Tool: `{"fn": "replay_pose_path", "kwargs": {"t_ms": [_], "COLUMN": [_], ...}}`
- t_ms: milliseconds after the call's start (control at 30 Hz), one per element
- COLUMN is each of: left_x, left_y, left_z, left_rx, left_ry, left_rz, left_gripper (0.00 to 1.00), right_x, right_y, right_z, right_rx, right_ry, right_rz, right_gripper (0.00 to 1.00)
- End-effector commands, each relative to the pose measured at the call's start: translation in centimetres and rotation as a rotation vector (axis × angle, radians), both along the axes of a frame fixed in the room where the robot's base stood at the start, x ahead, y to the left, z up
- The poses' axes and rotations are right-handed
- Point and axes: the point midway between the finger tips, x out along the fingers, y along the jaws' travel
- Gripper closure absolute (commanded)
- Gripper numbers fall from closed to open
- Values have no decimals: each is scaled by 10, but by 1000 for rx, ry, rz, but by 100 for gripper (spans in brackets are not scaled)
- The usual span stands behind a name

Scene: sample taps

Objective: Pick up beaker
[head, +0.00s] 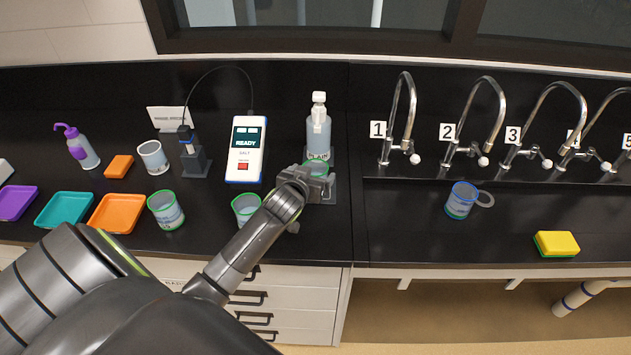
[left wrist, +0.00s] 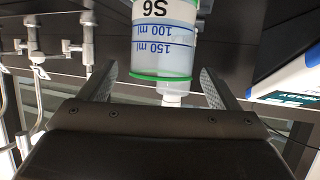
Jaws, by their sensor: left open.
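A clear beaker with a green rim (head: 316,167) stands in front of the white-capped bottle, partly hidden by my left gripper (head: 318,184). In the left wrist view a green-rimmed beaker (left wrist: 165,42) with a blue scale and the label S6 appears upside down. My left gripper's two fingers (left wrist: 158,70) are open on either side of its rim, with a gap on each side. Two more green-rimmed beakers stand to the left, one at the left (head: 166,211) and one beside my left arm (head: 246,209). A blue-rimmed beaker (head: 461,202) stands at the right. My right gripper is not seen.
The white-capped bottle (head: 318,130) stands close behind the gripper. A white meter reading READY (head: 246,150) is to its left. Several numbered taps (head: 402,115) line the back right. A yellow sponge (head: 557,242) lies at the right. Purple, teal and orange trays (head: 117,212) lie far left.

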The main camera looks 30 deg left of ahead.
Motion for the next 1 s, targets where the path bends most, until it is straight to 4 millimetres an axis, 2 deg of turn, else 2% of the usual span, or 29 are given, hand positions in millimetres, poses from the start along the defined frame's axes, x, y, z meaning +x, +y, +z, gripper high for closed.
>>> {"fn": "replay_pose_path", "kwargs": {"t_ms": [100,300,700,1000], "left_x": [12,28,33,33], "left_y": [3,7,9,9], "left_z": [-4,-13,-17,-16], "left_rx": [-1,1,1,1], "left_ry": [1,0,0,0], "left_rz": [0,0,-1,0], "left_gripper": [16,16,17,56], "right_x": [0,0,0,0], "right_y": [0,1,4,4], "right_z": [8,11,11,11], "right_rx": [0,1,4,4], "right_ry": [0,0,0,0], "right_rz": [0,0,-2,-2], "right_gripper": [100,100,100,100]}}
